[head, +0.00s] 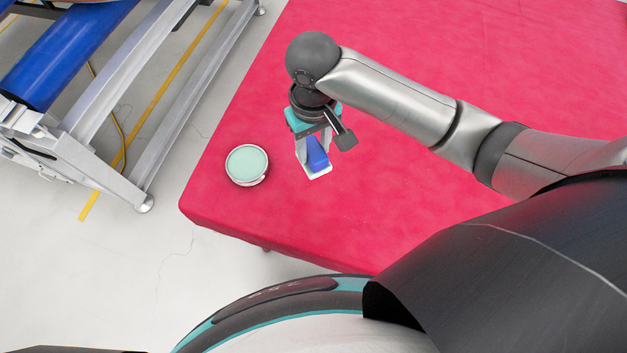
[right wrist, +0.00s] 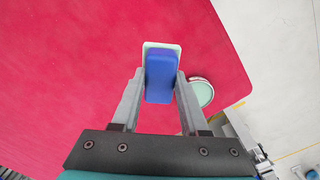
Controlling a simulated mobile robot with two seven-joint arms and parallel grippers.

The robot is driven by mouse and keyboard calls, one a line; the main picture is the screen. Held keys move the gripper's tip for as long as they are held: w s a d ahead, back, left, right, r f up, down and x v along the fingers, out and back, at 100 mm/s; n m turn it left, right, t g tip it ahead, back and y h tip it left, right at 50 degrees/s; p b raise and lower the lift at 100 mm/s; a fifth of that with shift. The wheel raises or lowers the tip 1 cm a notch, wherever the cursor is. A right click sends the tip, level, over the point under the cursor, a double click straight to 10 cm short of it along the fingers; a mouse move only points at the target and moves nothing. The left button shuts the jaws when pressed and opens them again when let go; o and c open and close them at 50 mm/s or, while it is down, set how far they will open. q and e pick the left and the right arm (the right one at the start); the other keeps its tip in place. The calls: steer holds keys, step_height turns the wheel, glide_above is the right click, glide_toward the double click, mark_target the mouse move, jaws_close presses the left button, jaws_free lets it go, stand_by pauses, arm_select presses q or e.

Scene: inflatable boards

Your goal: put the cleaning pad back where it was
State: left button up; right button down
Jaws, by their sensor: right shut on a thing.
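The cleaning pad (head: 318,158) is a blue block with a pale, whitish-green layer on its far end. It is clamped between the fingers of my right gripper (head: 310,146), over the red table near its front left corner. In the right wrist view the pad (right wrist: 160,80) sits between both fingertips of the right gripper (right wrist: 160,85), with its pale layer showing past the blue part. I cannot tell whether the pad touches the table. My left gripper is not in view.
A round tin (head: 247,165) with pale green contents stands on the red table (head: 230,205), just left of the pad in the head view. A metal frame with a blue roller (head: 60,55) stands on the floor at the left. The table behind is bare.

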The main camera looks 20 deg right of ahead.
step_height(320, 180, down, 15)
steer(key=b, duration=0.3)
steer(key=shift+c, duration=2.1)
jaws_free()
steer(key=shift+f, duration=0.1)
step_height(320, 180, up, 12)
steer(key=p, duration=0.2)
steer(key=shift+p, duration=0.4)
